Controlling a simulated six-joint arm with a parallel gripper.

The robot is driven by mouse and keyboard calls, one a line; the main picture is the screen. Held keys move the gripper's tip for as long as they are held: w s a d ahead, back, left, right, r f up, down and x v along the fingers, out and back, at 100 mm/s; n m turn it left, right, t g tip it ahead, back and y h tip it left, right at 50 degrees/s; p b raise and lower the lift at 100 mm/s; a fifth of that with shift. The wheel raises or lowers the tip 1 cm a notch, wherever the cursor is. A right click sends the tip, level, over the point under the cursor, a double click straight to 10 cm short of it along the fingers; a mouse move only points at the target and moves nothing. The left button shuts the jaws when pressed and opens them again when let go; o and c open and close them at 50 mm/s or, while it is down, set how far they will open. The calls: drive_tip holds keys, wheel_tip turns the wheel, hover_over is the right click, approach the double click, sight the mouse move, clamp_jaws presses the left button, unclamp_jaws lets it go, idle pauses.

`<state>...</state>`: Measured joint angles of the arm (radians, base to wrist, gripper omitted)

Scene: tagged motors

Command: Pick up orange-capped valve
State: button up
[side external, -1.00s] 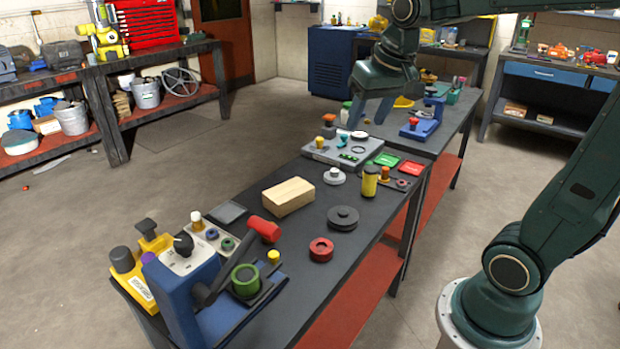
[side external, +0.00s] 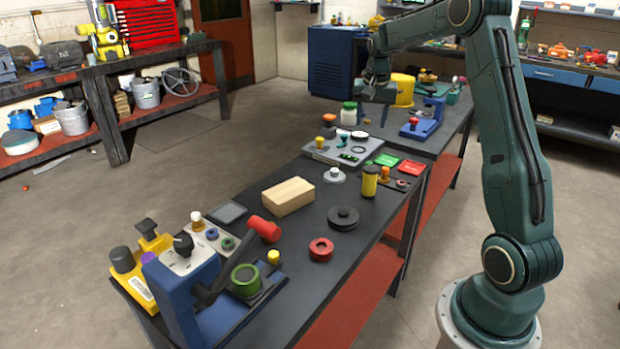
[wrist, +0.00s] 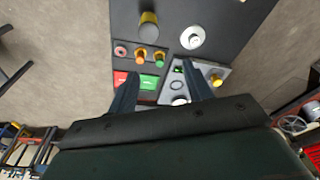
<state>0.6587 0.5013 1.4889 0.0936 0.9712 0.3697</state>
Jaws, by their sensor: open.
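An orange-capped valve (side external: 384,174) stands upright on a small dark base on the bench, beside the yellow cylinder. In the wrist view an orange cap (wrist: 141,53) shows on that base. A second cap there (wrist: 159,58) looks orange and green, and I cannot tell which is the named valve. My gripper (side external: 376,92) is high over the far part of the bench, well apart from the valve. In the wrist view its two fingers (wrist: 162,78) are spread, with nothing between them.
A yellow cylinder (side external: 370,181), a grey fixture plate (side external: 322,151) and a wooden block (side external: 288,196) stand close. Bare bench lies around the black disc (side external: 343,218).

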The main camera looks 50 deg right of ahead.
sight(386, 168)
drive_tip(key=s+d+f+m+g, duration=0.1)
drive_tip(key=s+d+f+m, duration=0.1)
drive_tip(key=d+f, duration=0.7)
drive_tip(key=shift+d+f+m, duration=0.15)
drive_tip(key=shift+d+m, duration=0.35)
drive_tip(key=shift+d, duration=0.35)
drive_tip(key=shift+f, duration=0.1)
drive_tip(key=shift+w+d+f, duration=0.1)
drive_tip(key=shift+d+f, duration=0.05)
drive_tip(key=shift+f, duration=1.25)
drive_tip(key=shift+s+d+f, duration=0.1)
drive_tip(key=shift+d+f, duration=0.1)
drive_tip(key=shift+f, duration=1.15)
drive_tip(key=shift+w+d+f, duration=0.1)
drive_tip(key=shift+d+f, duration=0.05)
drive_tip(key=shift+f, duration=1.25)
drive_tip(key=shift+w+d+f, duration=0.1)
drive_tip(key=shift+d+f, duration=0.1)
drive_tip(key=shift+f, duration=1.1)
drive_tip(key=shift+d+f, duration=0.2)
drive_tip(key=shift+f, duration=1.05)
